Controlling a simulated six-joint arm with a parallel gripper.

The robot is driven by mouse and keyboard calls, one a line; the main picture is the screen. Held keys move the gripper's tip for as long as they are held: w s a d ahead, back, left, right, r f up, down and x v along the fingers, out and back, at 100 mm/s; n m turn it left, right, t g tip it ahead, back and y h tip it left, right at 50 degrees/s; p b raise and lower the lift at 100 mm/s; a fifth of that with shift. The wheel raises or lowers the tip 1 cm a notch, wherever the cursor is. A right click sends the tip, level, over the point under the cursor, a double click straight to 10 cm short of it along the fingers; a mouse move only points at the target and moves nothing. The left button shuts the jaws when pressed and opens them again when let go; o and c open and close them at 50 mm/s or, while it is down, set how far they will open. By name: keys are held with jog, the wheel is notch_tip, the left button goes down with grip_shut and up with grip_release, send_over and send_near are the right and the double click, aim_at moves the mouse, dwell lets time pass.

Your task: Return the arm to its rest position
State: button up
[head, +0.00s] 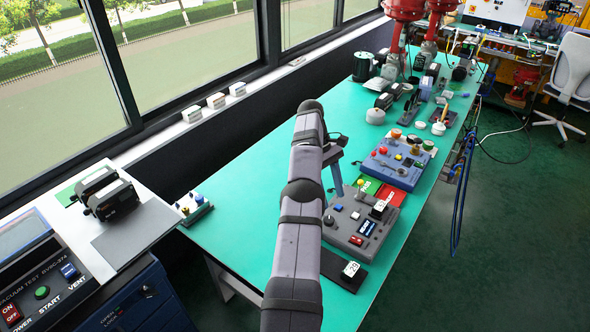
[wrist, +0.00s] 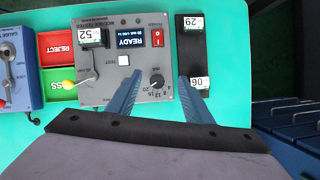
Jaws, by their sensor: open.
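My gripper (head: 337,190) hangs from the end of my arm above the green bench, over the grey tester (head: 338,230). In the wrist view my gripper (wrist: 160,74) has its two blue fingers apart with nothing between them. The fingertips appear over the tester's right part, by its dial (wrist: 156,81). The tester's display (wrist: 132,42) reads READY. A small block labelled 52 (wrist: 89,37) sits on the tester, with a grey lever below it. My arm hides part of the bench in the head view.
A black plate (wrist: 194,48) with labelled blocks lies beside the tester. A blue panel (head: 395,170) stands beyond. The bench left of my arm is mostly clear.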

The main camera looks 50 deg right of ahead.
jog(key=w+a+r+n+t+h, duration=0.1)
jog(key=w+a+r, duration=0.2)
jog(key=w+a, duration=0.7)
jog(key=w+a+r+n+t+h, duration=0.1)
jog(key=w+a+r, duration=0.2)
jog(key=w+a, duration=0.75)
jog(key=s+a+t, duration=0.1)
jog(key=s+a, duration=0.3)
jog(key=a, duration=0.5)
jog(key=s+a, duration=0.3)
jog(key=a, duration=0.6)
jog(key=s+a+f+t+y, duration=0.1)
jog(key=s+a+f, duration=0.2)
jog(key=s+a, duration=0.8)
jog(key=shift+s+a+f, duration=0.2)
jog(key=shift+s+f, duration=0.1)
jog(key=shift+s, duration=0.55)
jog(key=shift+f, duration=0.1)
